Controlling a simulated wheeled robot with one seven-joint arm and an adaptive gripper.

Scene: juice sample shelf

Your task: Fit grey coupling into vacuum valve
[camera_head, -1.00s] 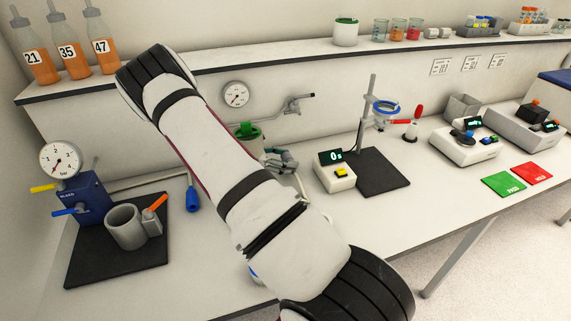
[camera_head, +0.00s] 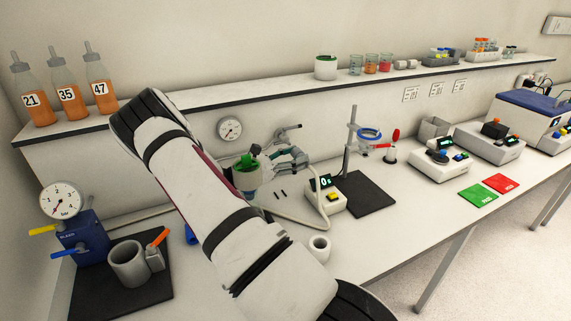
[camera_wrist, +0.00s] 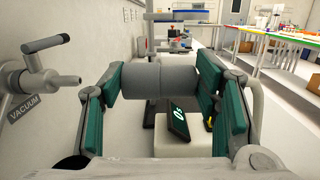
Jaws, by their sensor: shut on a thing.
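The grey coupling (camera_wrist: 158,82) is a short cylinder lying crosswise between the green pads of my gripper (camera_wrist: 160,84) in the wrist view. My gripper (camera_head: 288,157) is shut on it. In the head view the gripper is small, just below the vacuum valve (camera_head: 283,134), and the coupling is hard to make out. The valve, a metal tap on the wall, shows at the left of the wrist view (camera_wrist: 38,78) above a VACUUM label. Its nozzle points toward the coupling's left side, with a clear gap between them.
A pale hose (camera_head: 295,219) runs over the bench. A round gauge (camera_head: 229,129) hangs left of the valve.

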